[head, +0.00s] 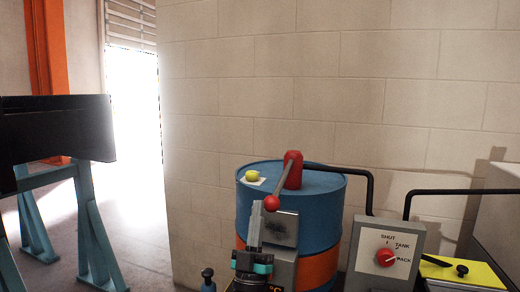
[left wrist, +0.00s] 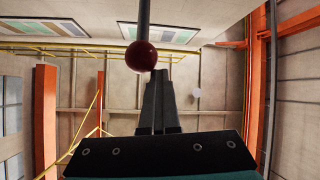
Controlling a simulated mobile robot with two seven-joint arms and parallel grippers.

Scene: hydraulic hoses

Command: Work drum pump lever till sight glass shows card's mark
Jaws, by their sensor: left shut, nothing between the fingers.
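A blue drum (head: 290,205) with an orange band stands by the wall. On its top is a red pump body (head: 293,168) with a grey lever ending in a red ball (head: 272,203). The ball (left wrist: 141,56) also shows in the left wrist view, just beyond my fingertips and slightly left of them. My left gripper (head: 257,208) is shut and empty, fingers up, in front of the drum beside the ball; I cannot tell whether they touch. It also shows in the left wrist view (left wrist: 160,72). My right gripper is out of view. I cannot make out a sight glass or a marked card.
A white sheet (head: 246,181) with a yellow-green lump (head: 253,175) lies on the drum top. Right of the drum, a grey selector box (head: 365,245) has a red knob (head: 386,257) and black pipes. A yellow plate (head: 465,274) lies farther right. Teal trestles (head: 90,225) stand left.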

